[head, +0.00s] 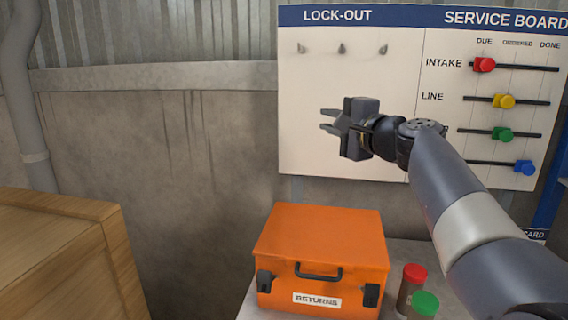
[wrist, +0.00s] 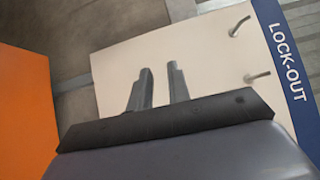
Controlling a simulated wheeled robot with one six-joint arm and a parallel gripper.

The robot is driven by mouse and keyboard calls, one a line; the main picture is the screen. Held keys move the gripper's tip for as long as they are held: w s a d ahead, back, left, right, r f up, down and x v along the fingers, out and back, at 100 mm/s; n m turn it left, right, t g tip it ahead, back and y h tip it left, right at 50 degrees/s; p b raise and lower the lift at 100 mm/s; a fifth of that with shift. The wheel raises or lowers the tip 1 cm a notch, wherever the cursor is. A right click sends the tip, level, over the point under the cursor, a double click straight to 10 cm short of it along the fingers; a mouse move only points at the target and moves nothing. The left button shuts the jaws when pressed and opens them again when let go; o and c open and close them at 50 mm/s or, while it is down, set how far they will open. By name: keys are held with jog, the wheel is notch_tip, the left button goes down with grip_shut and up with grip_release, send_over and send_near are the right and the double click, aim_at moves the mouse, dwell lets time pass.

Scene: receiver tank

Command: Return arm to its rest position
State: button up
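My gripper (head: 328,121) is at the end of my arm, which reaches in from the lower right of the head view. It is held up in front of the lock-out side of the white board (head: 310,150), with its fingers pointing left. In the wrist view my gripper (wrist: 160,85) shows two fingers apart with a gap between them. Only the board shows in that gap, so the gripper is open and empty.
An orange box (head: 318,245) labelled RETURNS stands closed below on a grey surface. Red-capped and green-capped jars (head: 412,285) stand right of it. A wooden crate (head: 60,250) is at left. Hooks (head: 342,47) and coloured sliders (head: 484,65) are on the board.

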jog(key=shift+w+d+r+m+g+h+p, duration=0.15)
jog(key=shift+w+p, duration=0.35)
jog(key=shift+p, duration=0.45)
jog(key=shift+w+d+r+m+g+h+p, duration=0.1)
jog(key=shift+w+r+m+g+p, duration=0.1)
jog(key=shift+w+p, duration=0.6)
jog(key=shift+w+d+r+m+g+h+p, duration=0.15)
jog(key=shift+w+p, duration=0.1)
jog(key=shift+p, duration=0.9)
jog(key=shift+a+f, duration=0.1)
jog(key=shift+y, duration=0.3)
